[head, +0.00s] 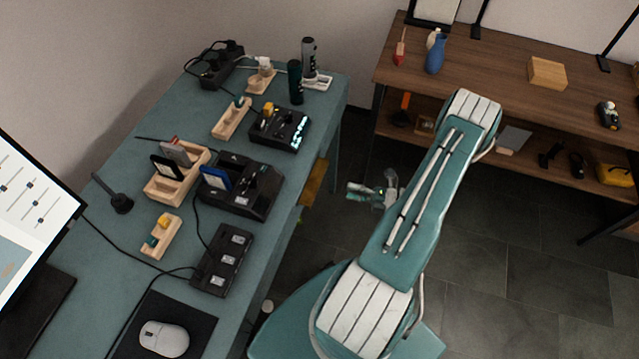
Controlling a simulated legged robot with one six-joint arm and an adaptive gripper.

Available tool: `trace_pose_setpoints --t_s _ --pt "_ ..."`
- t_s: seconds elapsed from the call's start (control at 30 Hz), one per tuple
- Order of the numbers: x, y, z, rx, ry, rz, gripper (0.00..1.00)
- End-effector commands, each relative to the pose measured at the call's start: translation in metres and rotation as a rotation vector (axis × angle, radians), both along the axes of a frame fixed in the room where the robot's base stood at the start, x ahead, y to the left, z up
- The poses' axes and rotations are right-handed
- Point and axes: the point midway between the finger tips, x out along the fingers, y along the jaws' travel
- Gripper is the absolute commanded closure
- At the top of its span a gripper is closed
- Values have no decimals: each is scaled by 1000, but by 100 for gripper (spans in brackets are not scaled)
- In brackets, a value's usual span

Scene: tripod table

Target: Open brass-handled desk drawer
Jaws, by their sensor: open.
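The teal desk (130,165) runs along the left side. An ochre-brown piece (314,183) shows below its right edge, probably part of the drawer; its front is seen at a steep angle. I cannot make out the brass handle or tell whether the drawer is shut. My gripper (353,191) is small and partly behind my own arm. It is open, low beside the desk, a short way right of the ochre-brown piece, and appears apart from it. Nothing shows between its fingers.
The desk top holds a mouse (164,338), a monitor (30,205), a black dock (240,187), wooden holders (232,119) and cables. A brown shelf table (490,60) with several objects stands at the back right. Dark tiled floor (510,260) is clear at the right.

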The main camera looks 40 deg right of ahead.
Motion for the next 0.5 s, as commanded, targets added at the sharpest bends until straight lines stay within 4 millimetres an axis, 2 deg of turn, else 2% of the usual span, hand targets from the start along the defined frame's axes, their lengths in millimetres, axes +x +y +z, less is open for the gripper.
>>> trace_pose_setpoints --t_s 0.1,0.23,0.5 --pt "-6 -2 -11 55 11 -48 37" --pt "1 1 -11 62 13 -52 37" --pt "41 25 -11 59 12 -45 37"
